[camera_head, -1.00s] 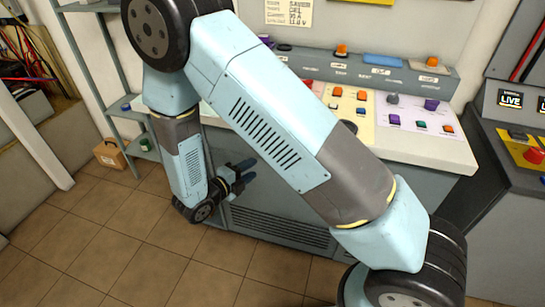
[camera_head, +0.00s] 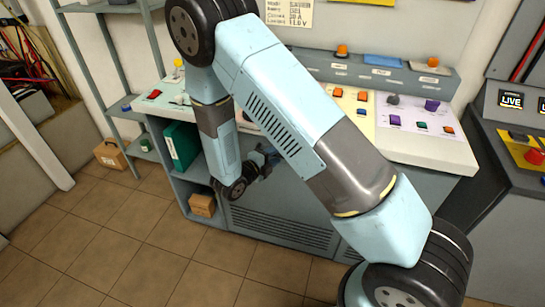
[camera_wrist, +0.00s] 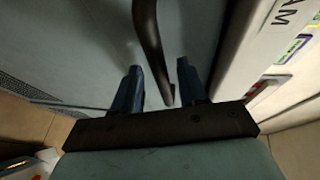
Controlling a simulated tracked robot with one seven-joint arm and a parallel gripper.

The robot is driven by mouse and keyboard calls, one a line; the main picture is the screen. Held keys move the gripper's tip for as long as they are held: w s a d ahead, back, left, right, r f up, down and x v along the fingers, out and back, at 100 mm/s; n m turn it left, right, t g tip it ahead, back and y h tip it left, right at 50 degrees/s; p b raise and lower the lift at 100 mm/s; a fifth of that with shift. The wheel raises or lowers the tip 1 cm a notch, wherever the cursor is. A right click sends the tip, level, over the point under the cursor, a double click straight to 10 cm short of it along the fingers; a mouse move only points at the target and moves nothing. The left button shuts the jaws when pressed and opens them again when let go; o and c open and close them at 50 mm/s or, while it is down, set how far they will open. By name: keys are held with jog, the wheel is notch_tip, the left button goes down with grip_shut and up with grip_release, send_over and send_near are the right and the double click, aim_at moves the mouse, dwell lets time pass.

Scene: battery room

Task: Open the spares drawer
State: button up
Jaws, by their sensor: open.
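A dark curved handle (camera_wrist: 149,35) stands out from a grey front panel (camera_wrist: 75,45) in the wrist view. No drawer label or seam is clear, so I cannot tell for sure that this is the spares drawer. My gripper (camera_wrist: 159,66) is open, one finger on each side of the handle's near end in the picture. I see no clear contact with the handle. In the head view my gripper (camera_head: 268,157) is at the bench's grey front, below the worktop; my arm hides much of that area, and no pulled-out drawer shows.
The bench worktop (camera_head: 440,148) carries coloured buttons and knobs. Below are a green binder (camera_head: 182,147) and a small box (camera_head: 202,205) in an open bay. A shelf rack and cardboard box (camera_head: 110,155) stand left. The tiled floor in front is clear.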

grip_shut()
dwell(0.3)
jog(key=shift+a, duration=0.1)
